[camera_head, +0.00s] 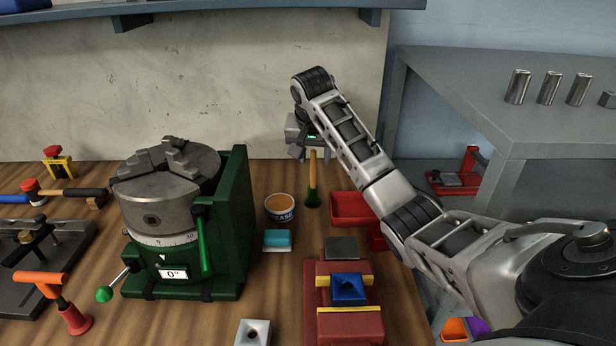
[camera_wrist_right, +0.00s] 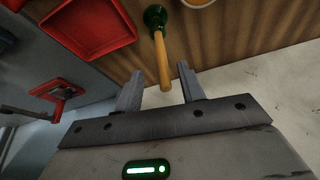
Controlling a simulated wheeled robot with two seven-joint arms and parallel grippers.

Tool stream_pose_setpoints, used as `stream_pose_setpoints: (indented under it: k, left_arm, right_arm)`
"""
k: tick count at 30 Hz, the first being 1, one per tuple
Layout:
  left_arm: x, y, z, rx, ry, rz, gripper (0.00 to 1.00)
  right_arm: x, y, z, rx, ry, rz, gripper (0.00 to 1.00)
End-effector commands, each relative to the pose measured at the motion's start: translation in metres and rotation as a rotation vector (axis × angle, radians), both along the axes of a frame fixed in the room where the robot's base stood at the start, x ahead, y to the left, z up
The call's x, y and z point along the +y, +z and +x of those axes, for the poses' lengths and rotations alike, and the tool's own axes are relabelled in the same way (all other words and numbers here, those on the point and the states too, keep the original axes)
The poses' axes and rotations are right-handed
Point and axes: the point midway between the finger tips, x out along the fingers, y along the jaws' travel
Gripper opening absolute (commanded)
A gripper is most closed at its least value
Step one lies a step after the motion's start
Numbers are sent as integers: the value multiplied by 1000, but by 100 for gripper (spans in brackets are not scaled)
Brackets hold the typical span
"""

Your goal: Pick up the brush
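The brush stands upright on the wooden bench top, with a yellow wooden handle (camera_head: 313,168) and a green lower end (camera_head: 312,197). In the right wrist view the brush handle (camera_wrist_right: 162,62) points toward my right gripper (camera_wrist_right: 159,84). Its free end shows between the two open fingers, with a visible gap on each side. In the head view my right gripper (camera_head: 307,152) is at the top of the handle. Whether the handle is fully between the fingers in depth, I cannot tell. My left gripper is not in view.
A grease tin (camera_head: 280,215) stands just left of the brush, and a red tray (camera_head: 350,207) just right. A green-based chuck (camera_head: 160,204) stands further left. A red vise (camera_head: 340,325) is in front. A wall (camera_head: 240,80) rises behind. A grey shelf (camera_head: 480,100) is at right.

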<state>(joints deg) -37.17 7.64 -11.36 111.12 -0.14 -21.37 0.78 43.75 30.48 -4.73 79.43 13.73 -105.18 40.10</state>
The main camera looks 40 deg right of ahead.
Motion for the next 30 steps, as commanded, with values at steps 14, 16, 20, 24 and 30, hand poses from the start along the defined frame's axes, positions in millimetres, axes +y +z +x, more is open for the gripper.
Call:
stream_pose_setpoints:
  k: [14, 16, 20, 24, 30]
  left_arm:
    - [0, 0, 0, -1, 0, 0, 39]
    - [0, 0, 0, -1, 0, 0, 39]
    - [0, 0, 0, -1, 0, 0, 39]
    - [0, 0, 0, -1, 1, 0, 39]
    - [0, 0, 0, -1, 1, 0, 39]
  right_arm:
    - [-16, -40, -3, 1, -17, 0, 39]
    - [-16, -40, -3, 1, -17, 0, 39]
    - [-16, -40, -3, 1, -17, 0, 6]
    - [-15, -40, -3, 1, -17, 0, 0]
    - [-15, -39, -3, 1, -17, 0, 0]
